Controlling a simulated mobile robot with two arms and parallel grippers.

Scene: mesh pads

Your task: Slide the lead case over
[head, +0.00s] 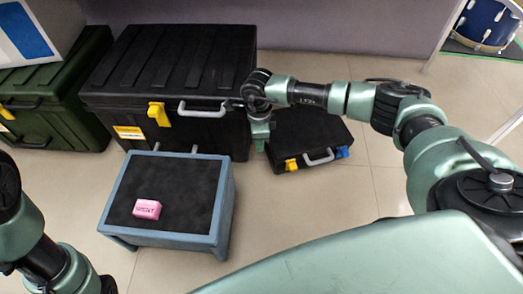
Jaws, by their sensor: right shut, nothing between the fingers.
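A large black case (165,60) with a yellow latch and a grey handle stands on the floor at the back. A smaller black case (310,130) with a grey handle and yellow and blue latches lies flat to its right. I cannot tell which one is the lead case. My right gripper (259,143) points down between the two cases, beside the large case's right front corner. It is shut with nothing in it. I cannot tell if it touches either case. My left arm shows at the lower left, but its gripper is out of view.
A low blue-grey table (195,237) with a dark top stands in front of the large case. A small pink block (147,209) lies on it. A green case (60,95) stands at the left. Tiled floor is clear right of the table and small case.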

